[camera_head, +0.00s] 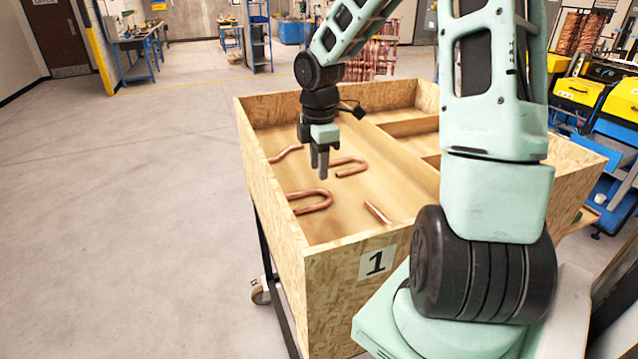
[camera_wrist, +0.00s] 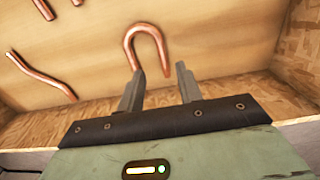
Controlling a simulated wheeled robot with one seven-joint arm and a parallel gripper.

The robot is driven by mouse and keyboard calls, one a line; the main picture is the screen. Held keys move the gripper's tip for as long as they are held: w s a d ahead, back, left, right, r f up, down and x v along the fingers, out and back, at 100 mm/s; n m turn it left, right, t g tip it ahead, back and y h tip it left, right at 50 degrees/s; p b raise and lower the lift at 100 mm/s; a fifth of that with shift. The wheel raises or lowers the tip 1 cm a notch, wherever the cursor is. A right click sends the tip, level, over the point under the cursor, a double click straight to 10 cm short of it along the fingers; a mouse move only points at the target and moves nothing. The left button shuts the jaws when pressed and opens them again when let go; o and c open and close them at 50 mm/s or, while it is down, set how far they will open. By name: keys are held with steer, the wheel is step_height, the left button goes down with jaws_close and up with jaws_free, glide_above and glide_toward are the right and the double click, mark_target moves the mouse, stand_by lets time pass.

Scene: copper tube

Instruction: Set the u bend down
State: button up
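My gripper (camera_head: 319,170) hangs pointing down inside the wooden bin. In the wrist view its two fingers (camera_wrist: 157,71) stand apart with nothing clamped between them. A copper u bend (camera_wrist: 148,38) lies on the bin floor beyond the fingertips, its open ends towards my gripper. In the head view one u bend (camera_head: 353,163) lies just right of my gripper, and another u bend (camera_head: 316,205) lies nearer the front, below it. I cannot tell which of these two the wrist view shows.
An S-shaped copper tube (camera_head: 284,153) lies by the bin's left wall; a bent tube (camera_wrist: 40,75) shows in the wrist view. A short tube (camera_head: 378,212) lies nearer the front. The wooden bin (camera_head: 330,268) has high walls and dividers at right.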

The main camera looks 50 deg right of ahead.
step_height(320, 180, up, 2)
steer(key=shift+r, duration=0.1)
stand_by(0.6)
